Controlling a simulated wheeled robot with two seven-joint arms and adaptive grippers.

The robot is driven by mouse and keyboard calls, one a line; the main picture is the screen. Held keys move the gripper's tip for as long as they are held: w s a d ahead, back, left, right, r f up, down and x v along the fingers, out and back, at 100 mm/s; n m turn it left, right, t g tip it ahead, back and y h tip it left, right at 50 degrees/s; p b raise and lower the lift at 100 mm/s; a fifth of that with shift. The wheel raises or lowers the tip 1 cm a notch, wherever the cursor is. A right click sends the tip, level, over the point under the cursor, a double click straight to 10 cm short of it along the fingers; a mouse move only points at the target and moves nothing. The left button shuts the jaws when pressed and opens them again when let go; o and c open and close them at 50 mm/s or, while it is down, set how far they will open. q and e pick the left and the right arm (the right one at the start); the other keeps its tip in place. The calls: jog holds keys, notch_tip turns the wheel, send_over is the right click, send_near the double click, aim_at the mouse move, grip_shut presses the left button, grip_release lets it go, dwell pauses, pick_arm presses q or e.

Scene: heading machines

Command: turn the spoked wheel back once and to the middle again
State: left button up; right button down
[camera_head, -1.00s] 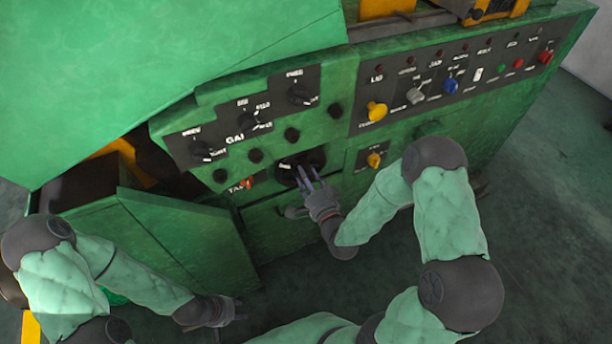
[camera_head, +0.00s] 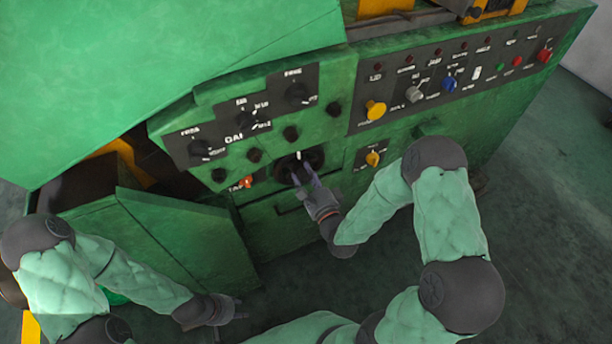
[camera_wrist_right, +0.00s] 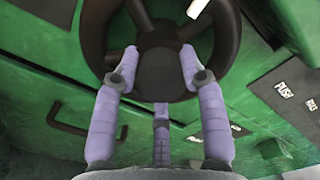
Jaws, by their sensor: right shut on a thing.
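The spoked wheel (camera_head: 316,157) is dark and sits low on the green machine's front. In the right wrist view it (camera_wrist_right: 92,28) fills the top middle, with its spokes, hub and a white mark on one spoke near the rim. My right gripper (camera_head: 304,173) is at the wheel.
Black knobs surround the wheel on the green panel. A yellow knob (camera_head: 373,159) is close to its right and a red one (camera_head: 246,182) to its left. A dark drawer-type handle (camera_wrist_right: 75,130) is below the wheel. An open green box (camera_head: 165,235) stands at left.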

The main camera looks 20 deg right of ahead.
jog(key=shift+s+a+f+m, duration=0.1)
jog(key=shift+a+f+m, duration=0.05)
jog(key=shift+a+m, duration=0.15)
dwell(0.4)
jog(key=c, duration=0.7)
grip_release()
jog(key=shift+d, duration=0.15)
jog(key=s, duration=1.2)
jog(key=shift+d, duration=0.2)
jog(key=shift+w, duration=0.1)
